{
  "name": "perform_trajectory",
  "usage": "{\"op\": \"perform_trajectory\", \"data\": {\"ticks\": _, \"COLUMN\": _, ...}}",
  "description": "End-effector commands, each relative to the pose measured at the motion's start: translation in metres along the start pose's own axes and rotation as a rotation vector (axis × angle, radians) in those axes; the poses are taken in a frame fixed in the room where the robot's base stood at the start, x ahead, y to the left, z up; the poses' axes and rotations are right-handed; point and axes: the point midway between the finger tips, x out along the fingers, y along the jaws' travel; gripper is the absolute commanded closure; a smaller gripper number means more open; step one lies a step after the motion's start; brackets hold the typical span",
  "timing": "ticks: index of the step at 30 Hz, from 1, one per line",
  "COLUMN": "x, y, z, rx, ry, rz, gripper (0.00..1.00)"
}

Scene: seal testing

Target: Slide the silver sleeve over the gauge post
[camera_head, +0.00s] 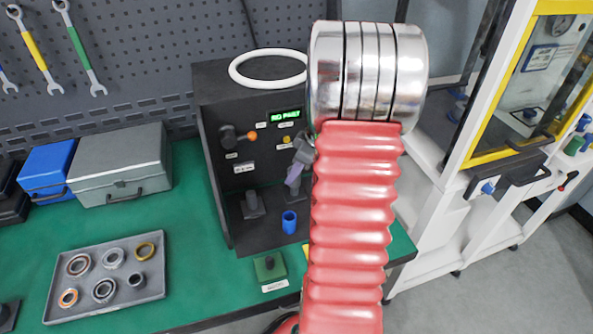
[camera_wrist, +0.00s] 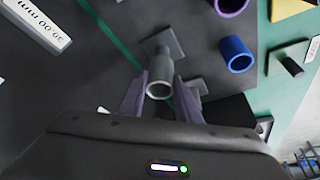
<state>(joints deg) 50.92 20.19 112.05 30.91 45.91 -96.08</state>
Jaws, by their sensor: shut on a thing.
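The silver sleeve (camera_wrist: 160,81) is a short grey tube between the two purple fingers of my gripper (camera_wrist: 161,77) in the wrist view, its open end toward the camera. My gripper is shut on it. A grey post (camera_wrist: 173,45) on a square base, likely the gauge post, stands just beyond the sleeve; whether they touch or overlap I cannot tell. In the head view my gripper (camera_head: 295,176) hangs in front of the black test stand, partly covered by my red arm; the sleeve cannot be made out there.
A blue tube (camera_wrist: 236,55) stands to the right in the wrist view, near a green block (camera_wrist: 288,58) with a dark peg. In the head view, a grey tray (camera_head: 125,298) of several rings lies left. The black stand (camera_head: 216,95) rises behind my gripper.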

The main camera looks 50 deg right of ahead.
Motion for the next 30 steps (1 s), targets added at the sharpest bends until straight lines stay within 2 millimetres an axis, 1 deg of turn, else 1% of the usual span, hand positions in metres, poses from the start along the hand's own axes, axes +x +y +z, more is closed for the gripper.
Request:
{"op": "perform_trajectory", "data": {"ticks": 2, "x": 0.002, "y": 0.000, "z": 0.001, "rx": 0.000, "ry": 0.000, "rz": 0.000, "gripper": 0.98}}
{"op": "perform_trajectory", "data": {"ticks": 3, "x": 0.002, "y": 0.000, "z": 0.001, "rx": 0.000, "ry": 0.001, "rz": 0.000, "gripper": 0.69}}
{"op": "perform_trajectory", "data": {"ticks": 12, "x": 0.002, "y": 0.000, "z": 0.001, "rx": 0.000, "ry": 0.000, "rz": 0.000, "gripper": 0.48}}
{"op": "perform_trajectory", "data": {"ticks": 22, "x": 0.001, "y": 0.000, "z": 0.000, "rx": -0.001, "ry": 0.000, "rz": 0.000, "gripper": 0.48}}
{"op": "perform_trajectory", "data": {"ticks": 30, "x": -0.009, "y": 0.000, "z": -0.004, "rx": 0.000, "ry": 0.000, "rz": 0.001, "gripper": 0.48}}
